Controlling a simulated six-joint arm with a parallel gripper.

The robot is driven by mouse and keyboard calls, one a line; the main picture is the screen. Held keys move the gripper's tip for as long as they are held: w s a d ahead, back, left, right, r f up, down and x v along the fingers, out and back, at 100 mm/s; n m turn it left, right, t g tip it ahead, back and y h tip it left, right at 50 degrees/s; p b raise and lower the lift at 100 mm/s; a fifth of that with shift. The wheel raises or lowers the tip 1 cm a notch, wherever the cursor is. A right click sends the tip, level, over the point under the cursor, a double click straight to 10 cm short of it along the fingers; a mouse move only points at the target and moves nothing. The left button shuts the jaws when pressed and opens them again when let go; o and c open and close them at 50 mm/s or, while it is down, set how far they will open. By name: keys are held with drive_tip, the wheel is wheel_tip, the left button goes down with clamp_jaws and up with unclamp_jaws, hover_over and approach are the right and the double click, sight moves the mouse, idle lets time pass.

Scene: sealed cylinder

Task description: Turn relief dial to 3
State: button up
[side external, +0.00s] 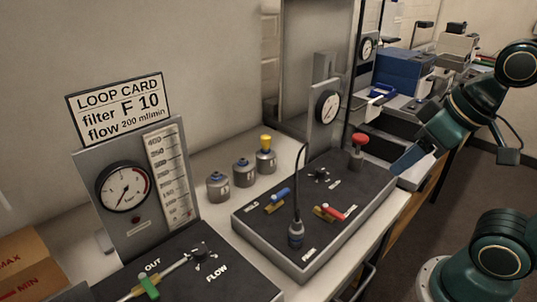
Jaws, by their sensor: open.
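A small black knob (320,174) with pale marks around it sits at the back of the dark-topped panel box (345,205). Its label is too small to read, so I cannot tell whether it is the relief dial, nor its setting. Another black knob (206,256), beside the word FLOW, sits on the front left panel. My gripper (404,160) is at the right, near the panel box's right end and apart from both knobs. It is seen from the side, open, with nothing visible in it.
A red mushroom button (359,140) stands on the panel box between my gripper and the back knob. Blue (280,195) and red (331,212) levers and an upright hose (297,190) stand nearby. A round gauge (328,107) rises behind. Three small canisters (243,172) stand left.

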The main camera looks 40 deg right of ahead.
drive_tip(key=shift+c, duration=0.4)
drive_tip(key=m+g, duration=0.6)
drive_tip(key=m, duration=2.2)
hover_over(321, 170)
wheel_tip(321, 170, down, 4)
drive_tip(key=shift+r, duration=0.1)
drive_tip(key=shift+f, duration=6.85)
drive_tip(key=shift+c, duration=0.2)
